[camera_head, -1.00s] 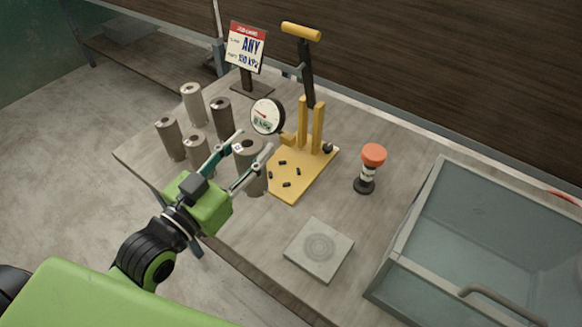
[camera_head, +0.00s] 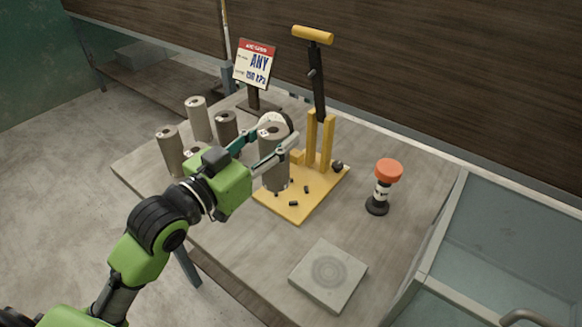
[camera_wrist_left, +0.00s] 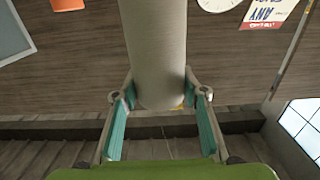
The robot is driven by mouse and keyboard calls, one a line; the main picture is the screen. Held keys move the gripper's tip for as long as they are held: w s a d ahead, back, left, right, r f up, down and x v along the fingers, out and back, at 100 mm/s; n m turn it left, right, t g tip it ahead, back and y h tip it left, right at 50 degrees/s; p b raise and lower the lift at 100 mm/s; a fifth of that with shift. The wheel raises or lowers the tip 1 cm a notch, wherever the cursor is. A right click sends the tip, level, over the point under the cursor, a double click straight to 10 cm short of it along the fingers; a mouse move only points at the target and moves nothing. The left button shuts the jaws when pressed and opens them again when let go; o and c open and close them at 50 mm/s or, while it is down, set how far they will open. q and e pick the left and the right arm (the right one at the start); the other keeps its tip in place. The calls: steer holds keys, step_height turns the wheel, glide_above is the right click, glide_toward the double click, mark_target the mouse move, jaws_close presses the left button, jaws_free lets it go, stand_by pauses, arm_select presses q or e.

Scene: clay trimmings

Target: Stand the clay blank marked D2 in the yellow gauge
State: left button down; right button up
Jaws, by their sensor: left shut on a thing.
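My left gripper (camera_head: 268,143) is shut on a grey clay blank (camera_head: 275,172), a roughly upright cylinder with a dark hole in its top. The blank also shows between the fingers in the left wrist view (camera_wrist_left: 157,45). I cannot read a mark on it. It is at the left side of the yellow gauge (camera_head: 312,203), over its base plate in the picture; I cannot tell whether it touches. The gauge has two posts, a dark lever with a yellow handle, and a round dial (camera_head: 276,121) partly hidden by the blank and gripper. My right gripper is not in view.
Several other blanks (camera_head: 198,122) stand at the left, partly behind my gripper. A sign (camera_head: 254,65) stands behind. An orange-topped post (camera_head: 388,172), a square grey slab (camera_head: 328,275) and a grey bin (camera_head: 445,230) are at the right. Small dark pieces lie on the gauge base.

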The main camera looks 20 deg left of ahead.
arm_select(q)
steer(key=shift+w+d+f+p, duration=0.1)
steer(key=shift+w+f+p, duration=0.1)
steer(key=shift+w, duration=0.45)
steer(key=shift+w+d+f+p, duration=0.1)
steer(key=shift+w+f, duration=0.05)
steer(key=shift+w, duration=0.45)
steer(key=w+f, duration=0.4)
steer(key=f, duration=0.5)
steer(key=shift+w+d, duration=0.2)
steer(key=shift+d, duration=0.25)
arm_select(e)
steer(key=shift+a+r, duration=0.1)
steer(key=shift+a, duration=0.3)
arm_select(q)
steer(key=shift+f, duration=0.2)
steer(key=c, duration=1.2)
jaws_free()
steer(key=shift+f, duration=0.1)
steer(key=shift+c, duration=0.2)
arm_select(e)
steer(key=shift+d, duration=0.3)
arm_select(q)
steer(key=shift+s, duration=0.1)
